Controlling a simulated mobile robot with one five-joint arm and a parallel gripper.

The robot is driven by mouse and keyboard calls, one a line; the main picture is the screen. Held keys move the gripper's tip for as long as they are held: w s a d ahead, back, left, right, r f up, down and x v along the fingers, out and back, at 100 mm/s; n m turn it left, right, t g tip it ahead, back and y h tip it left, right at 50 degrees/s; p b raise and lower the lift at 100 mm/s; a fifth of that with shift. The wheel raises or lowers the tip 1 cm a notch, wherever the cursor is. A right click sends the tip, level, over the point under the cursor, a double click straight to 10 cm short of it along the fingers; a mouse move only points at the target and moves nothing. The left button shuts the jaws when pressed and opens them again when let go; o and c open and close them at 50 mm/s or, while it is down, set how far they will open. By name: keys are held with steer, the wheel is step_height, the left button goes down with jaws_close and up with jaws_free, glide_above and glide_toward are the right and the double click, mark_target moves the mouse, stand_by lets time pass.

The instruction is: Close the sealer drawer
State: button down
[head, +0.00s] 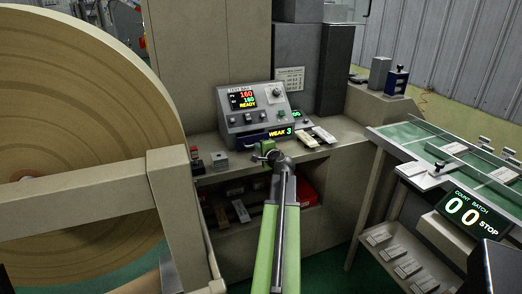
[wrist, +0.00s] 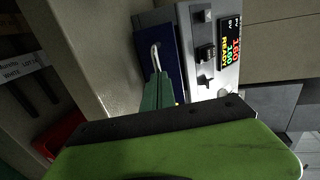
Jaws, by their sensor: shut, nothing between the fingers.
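The sealer (head: 252,107) is a grey box with a lit display reading 160, 160 and READY, standing on the bench. Its dark blue drawer (head: 250,138) is low on the front, partly hidden behind my gripper. In the wrist view the drawer front (wrist: 146,33) shows a pale bar handle (wrist: 155,57). I cannot tell how far the drawer stands out. My gripper (head: 266,150) is shut and empty in front of the drawer. In the wrist view its green fingers (wrist: 157,92) lie close to the drawer front near the handle; contact is unclear.
A large brown roll (head: 85,130) and its frame fill the left. Small blocks (head: 219,160) sit on the bench left of my gripper, and pale sticks (head: 323,134) lie to the right. A shelf with a red bin (head: 304,190) is below. A green conveyor (head: 425,138) stands right.

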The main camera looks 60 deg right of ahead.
steer(key=x, duration=0.3)
steer(key=shift+d+r, duration=0.1)
steer(key=shift+r, duration=0.2)
steer(key=shift+s+r, duration=0.1)
steer(key=shift+r, duration=0.1)
steer(key=shift+s+a, duration=0.1)
steer(key=shift+a, duration=0.2)
steer(key=p+v, duration=0.3)
steer(key=v, duration=1.1)
steer(key=shift+d, duration=0.1)
